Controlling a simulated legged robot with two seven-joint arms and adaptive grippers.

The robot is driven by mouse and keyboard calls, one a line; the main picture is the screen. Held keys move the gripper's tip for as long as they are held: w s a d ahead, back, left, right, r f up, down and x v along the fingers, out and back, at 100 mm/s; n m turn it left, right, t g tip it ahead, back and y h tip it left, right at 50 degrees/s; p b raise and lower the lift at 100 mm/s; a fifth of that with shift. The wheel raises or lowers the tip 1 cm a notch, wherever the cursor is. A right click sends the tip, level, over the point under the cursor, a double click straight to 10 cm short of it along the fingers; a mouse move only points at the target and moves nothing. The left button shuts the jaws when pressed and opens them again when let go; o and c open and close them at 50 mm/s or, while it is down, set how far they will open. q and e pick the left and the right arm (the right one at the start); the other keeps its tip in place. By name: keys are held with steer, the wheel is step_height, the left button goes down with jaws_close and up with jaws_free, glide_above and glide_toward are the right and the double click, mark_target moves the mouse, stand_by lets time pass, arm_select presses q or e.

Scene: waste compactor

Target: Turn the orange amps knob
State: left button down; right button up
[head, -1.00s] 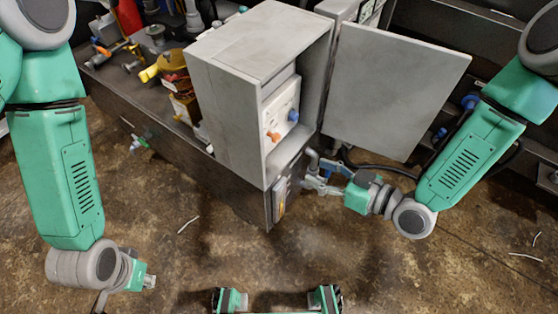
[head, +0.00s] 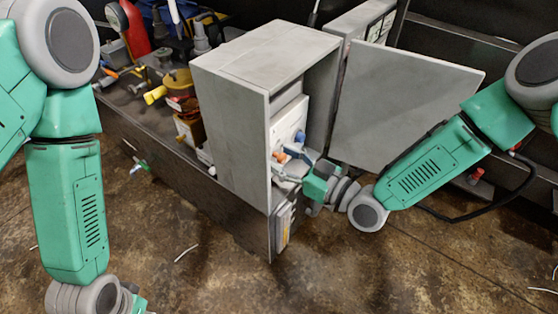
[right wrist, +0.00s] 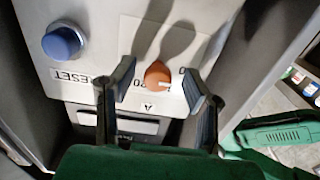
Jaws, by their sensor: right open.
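The orange knob (head: 281,157) is on a white panel inside the open grey cabinet (head: 230,110). In the right wrist view the orange knob (right wrist: 157,75) has a pale pointer mark and a dial label around it. My right gripper (right wrist: 159,88) is open, with one finger to each side of the knob and a gap visible on both sides. In the head view my right gripper (head: 292,168) reaches into the cabinet front. My left gripper (head: 138,303) is cut off at the bottom edge, its fingers out of view.
A blue button (right wrist: 62,41) marked RESET is left of the knob; it shows in the head view (head: 299,137) too. The open cabinet door (head: 400,105) stands just above my right forearm. Cluttered parts, including a yellow item (head: 155,94), lie left of the cabinet.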

steer(key=shift+w+d, duration=0.3)
steer(key=shift+a, duration=0.35)
steer(key=shift+c, duration=0.4)
steer(key=shift+a, duration=0.35)
jaws_close()
arm_select(q)
steer(key=shift+d, duration=0.25)
arm_select(e)
steer(key=shift+d+f, duration=0.1)
steer(key=shift+d, duration=0.15)
steer(key=shift+m, duration=0.3)
steer(key=m, duration=0.4)
steer(key=shift+d+f+m, duration=0.1)
steer(key=shift+m, duration=0.3)
arm_select(q)
steer(key=shift+a+f+b, duration=0.1)
steer(key=shift+f+b, duration=0.25)
steer(key=shift+f, duration=0.1)
arm_select(e)
steer(key=m, duration=0.6)
steer(key=shift+d+f, duration=0.1)
steer(key=shift+m, duration=0.3)
